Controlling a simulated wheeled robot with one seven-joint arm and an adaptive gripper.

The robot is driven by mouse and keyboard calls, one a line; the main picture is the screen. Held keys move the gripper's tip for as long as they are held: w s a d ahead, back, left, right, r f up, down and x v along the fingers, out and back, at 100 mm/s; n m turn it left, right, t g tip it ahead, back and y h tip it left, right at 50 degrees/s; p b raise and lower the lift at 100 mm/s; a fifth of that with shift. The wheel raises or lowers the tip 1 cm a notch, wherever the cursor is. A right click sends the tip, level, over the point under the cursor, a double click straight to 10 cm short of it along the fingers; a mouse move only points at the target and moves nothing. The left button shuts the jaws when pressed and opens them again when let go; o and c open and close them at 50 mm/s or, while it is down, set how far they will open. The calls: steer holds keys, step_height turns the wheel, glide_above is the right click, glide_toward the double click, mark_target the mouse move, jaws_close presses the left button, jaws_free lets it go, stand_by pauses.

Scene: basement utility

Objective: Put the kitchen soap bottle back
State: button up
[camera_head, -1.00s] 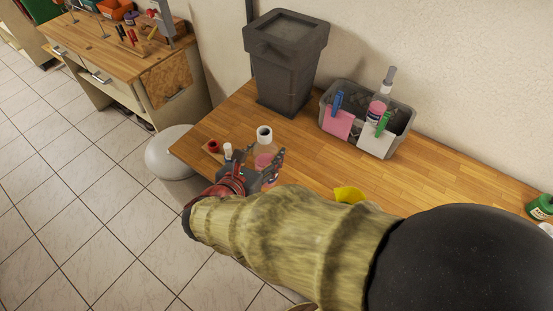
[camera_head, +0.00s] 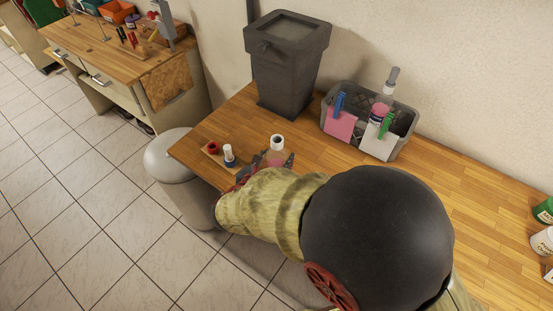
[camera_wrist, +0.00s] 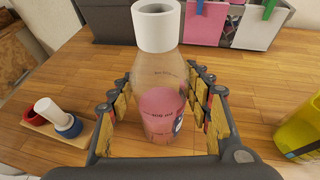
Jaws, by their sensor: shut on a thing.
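A clear bottle with pink liquid and a white cap, which I take to be the kitchen soap bottle (camera_head: 277,157), stands upright over the table's left part. It also shows in the wrist view (camera_wrist: 162,100). My gripper (camera_wrist: 160,105) is shut on it, with a finger on either side of its body. In the head view my gripper (camera_head: 268,163) is mostly hidden behind my arm. Whether the bottle's base touches the table (camera_head: 462,190) I cannot tell. A grey basket (camera_head: 400,146) at the table's back holds another bottle with a grey top (camera_head: 387,88).
A small wooden holder (camera_wrist: 42,125) with red and blue-and-white items is left of the bottle. A dark grey bin (camera_head: 285,75) stands behind. A yellow object (camera_wrist: 300,130) lies to the right. Several bottles (camera_head: 545,240) stand at the far right edge. Table space right of the basket is clear.

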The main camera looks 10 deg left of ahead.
steer(key=shift+r, duration=0.1)
steer(key=o, duration=1.5)
steer(key=shift+s+r, duration=0.1)
steer(key=p+v, duration=0.1)
steer(key=v, duration=1)
steer(key=shift+s+a+p, duration=0.1)
steer(key=shift+s+p, duration=0.25)
steer(key=shift+p, duration=0.05)
